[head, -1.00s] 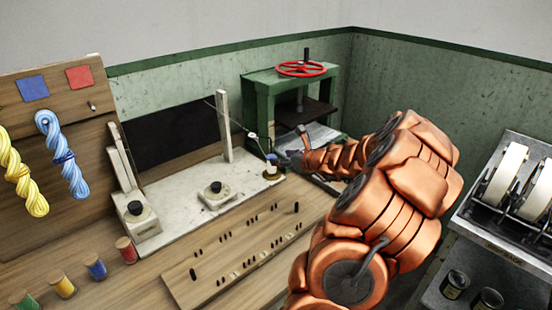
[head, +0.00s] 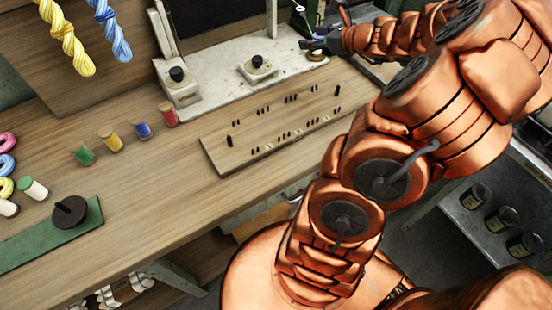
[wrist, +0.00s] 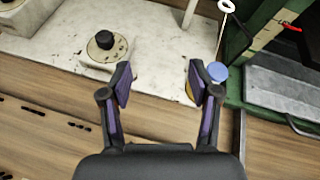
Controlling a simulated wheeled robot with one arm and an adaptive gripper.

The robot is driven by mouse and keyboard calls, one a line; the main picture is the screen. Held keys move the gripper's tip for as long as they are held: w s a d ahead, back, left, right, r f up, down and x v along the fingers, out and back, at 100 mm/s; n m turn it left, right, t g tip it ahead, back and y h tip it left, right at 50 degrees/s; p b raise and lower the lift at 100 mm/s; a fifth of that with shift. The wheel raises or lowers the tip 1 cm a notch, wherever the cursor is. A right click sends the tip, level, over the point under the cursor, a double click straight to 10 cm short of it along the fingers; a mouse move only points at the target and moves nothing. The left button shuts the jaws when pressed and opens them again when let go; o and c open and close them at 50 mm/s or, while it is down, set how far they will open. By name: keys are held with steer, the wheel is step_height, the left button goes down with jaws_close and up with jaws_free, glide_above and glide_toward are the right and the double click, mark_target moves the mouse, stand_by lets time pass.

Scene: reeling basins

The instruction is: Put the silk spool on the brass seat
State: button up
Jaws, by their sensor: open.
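A spool with a round blue top (wrist: 217,71) shows in the wrist view just outside the right finger, which hides part of it. The brass seat (head: 317,57) is a small round base at the right end of the pale stone slab. A sliver of brass shows beside the right finger in the wrist view. The spool appears to stand upright on the seat, but the exact contact is hidden. My gripper (wrist: 158,83) is open, with nothing between its fingers, close beside the spool and over the slab's front edge.
Two dark-knobbed white blocks (head: 258,68) stand on the slab (head: 215,78). A pegged board (head: 270,125) lies in front. Green, yellow, blue and red spools (head: 142,130) stand in a row at left. A green press frame (wrist: 262,45) is right of my gripper.

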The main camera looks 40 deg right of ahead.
steer(key=w+a+r+n+g+y, duration=0.15)
steer(key=a+n, duration=0.25)
steer(key=a, duration=0.4)
steer(key=w+a+n+g+y, duration=0.1)
steer(key=a+n+y, duration=0.25)
steer(key=a, duration=0.55)
steer(key=s+a+f+n+g, duration=0.1)
steer(key=s+a+n+g, duration=0.4)
steer(key=a, duration=0.5)
steer(key=s+a+f+n+g, duration=0.1)
steer(key=s+a+n+g, duration=0.1)
steer(key=s+a+n, duration=0.5)
steer(key=s+a+f+n+g+h, duration=0.1)
steer(key=s+n+g+h, duration=0.4)
steer(key=s+n, duration=0.8)
steer(key=s+f+h, duration=0.1)
steer(key=s, duration=0.4)
steer(key=shift+a+f, duration=0.2)
steer(key=shift+a, duration=0.1)
steer(key=shift+n+g, duration=0.25)
